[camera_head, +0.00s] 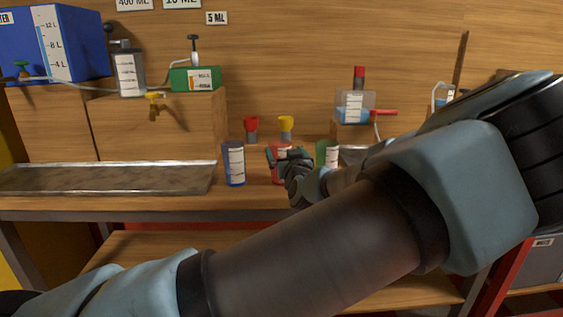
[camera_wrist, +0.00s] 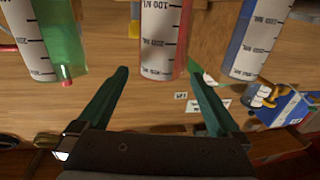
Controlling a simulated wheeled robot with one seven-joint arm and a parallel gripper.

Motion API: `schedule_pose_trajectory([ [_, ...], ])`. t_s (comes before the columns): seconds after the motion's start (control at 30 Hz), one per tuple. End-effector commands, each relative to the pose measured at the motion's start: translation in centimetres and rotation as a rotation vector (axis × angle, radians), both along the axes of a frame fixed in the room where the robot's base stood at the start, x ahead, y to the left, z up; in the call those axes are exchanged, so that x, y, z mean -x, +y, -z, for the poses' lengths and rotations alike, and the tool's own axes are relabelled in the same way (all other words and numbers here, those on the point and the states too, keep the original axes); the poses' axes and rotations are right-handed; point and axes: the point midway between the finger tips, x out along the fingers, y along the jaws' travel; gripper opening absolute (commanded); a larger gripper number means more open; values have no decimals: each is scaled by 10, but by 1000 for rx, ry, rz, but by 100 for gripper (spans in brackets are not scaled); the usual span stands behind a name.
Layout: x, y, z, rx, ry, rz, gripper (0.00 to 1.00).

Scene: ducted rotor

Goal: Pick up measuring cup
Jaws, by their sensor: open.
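Three measuring cups with white scale bands stand in a row on the bench: a blue one (camera_head: 234,165), a red one (camera_head: 277,177) and a green one (camera_head: 321,153). In the head view my gripper (camera_head: 284,158) is at the red cup and partly covers it. In the wrist view the red cup (camera_wrist: 163,45) is centred in front of my open gripper (camera_wrist: 159,73), its end lying between the fingertips. I cannot tell how deep it is between the fingers. The green cup (camera_wrist: 62,45) is at left and the blue cup (camera_wrist: 252,45) at right there.
A metal tray (camera_head: 110,188) lies left of the cups. Wooden blocks (camera_head: 190,125) carry a blue tank (camera_head: 50,45), a clear container (camera_head: 129,72) and a green box (camera_head: 195,79). Small red and yellow funnels (camera_head: 286,125) stand behind the cups. My arm hides the bench's right side.

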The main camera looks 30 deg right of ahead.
Motion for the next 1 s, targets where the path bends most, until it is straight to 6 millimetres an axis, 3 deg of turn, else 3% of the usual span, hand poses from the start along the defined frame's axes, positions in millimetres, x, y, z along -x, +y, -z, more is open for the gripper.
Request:
schedule_pose_trajectory([
  [0.4,-47,-14,0,-1,1,0,100],
  [0.7,-52,-16,2,-2,2,0,100],
  [1.0,-52,-16,1,-2,2,0,68],
])
